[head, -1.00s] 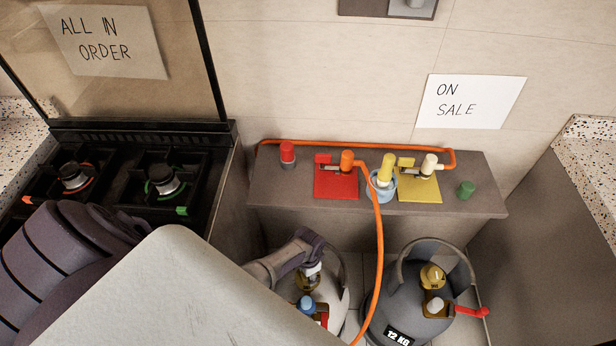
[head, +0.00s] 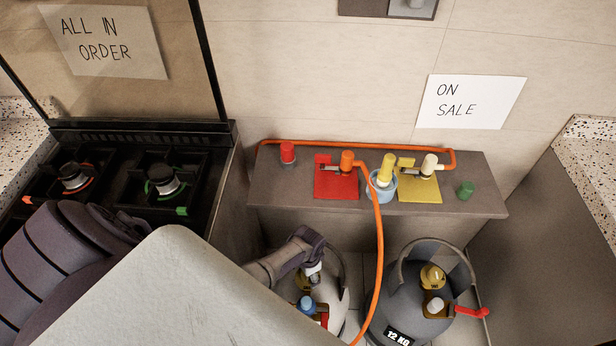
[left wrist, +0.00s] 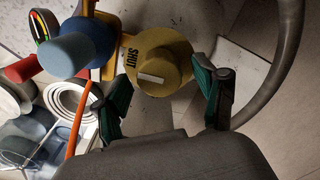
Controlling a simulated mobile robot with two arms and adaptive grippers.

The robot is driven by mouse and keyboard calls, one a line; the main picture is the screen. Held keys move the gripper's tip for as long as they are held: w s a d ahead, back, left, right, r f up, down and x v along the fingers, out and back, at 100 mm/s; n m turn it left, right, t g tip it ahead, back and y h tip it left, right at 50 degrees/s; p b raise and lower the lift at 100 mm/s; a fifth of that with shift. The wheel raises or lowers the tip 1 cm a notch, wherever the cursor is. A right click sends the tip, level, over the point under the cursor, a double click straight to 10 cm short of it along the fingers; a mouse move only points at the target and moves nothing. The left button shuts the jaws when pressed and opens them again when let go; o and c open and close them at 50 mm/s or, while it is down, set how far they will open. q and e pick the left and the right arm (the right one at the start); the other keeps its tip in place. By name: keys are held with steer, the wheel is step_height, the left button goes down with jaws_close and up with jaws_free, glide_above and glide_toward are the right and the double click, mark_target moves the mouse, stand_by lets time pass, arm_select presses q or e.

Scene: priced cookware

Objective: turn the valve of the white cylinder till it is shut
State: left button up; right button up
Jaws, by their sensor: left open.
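The white cylinder (head: 336,291) stands on the floor below the shelf, partly hidden by my left arm. Its yellow-brown valve knob (left wrist: 163,62) shows in the left wrist view, with a pale bar mark on top and the word SHUT at its left side. My left gripper (left wrist: 161,95) is open. Its green fingertips are apart on either side of the knob's lower part; I cannot tell whether they touch it. In the head view my left gripper (head: 312,275) reaches down over the cylinder's top. My right gripper is not in view.
A blue cap (left wrist: 76,48) and a gauge (left wrist: 43,25) sit close left of the knob. An orange hose (head: 378,240) hangs between this cylinder and a grey cylinder (head: 425,275) at the right. A shelf (head: 300,195) with coloured fittings stands behind.

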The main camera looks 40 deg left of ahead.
arm_select(q)
step_height(320, 180, up, 12)
steer(key=shift+f, duration=0.15)
stand_by(0.3)
stand_by(0.4)
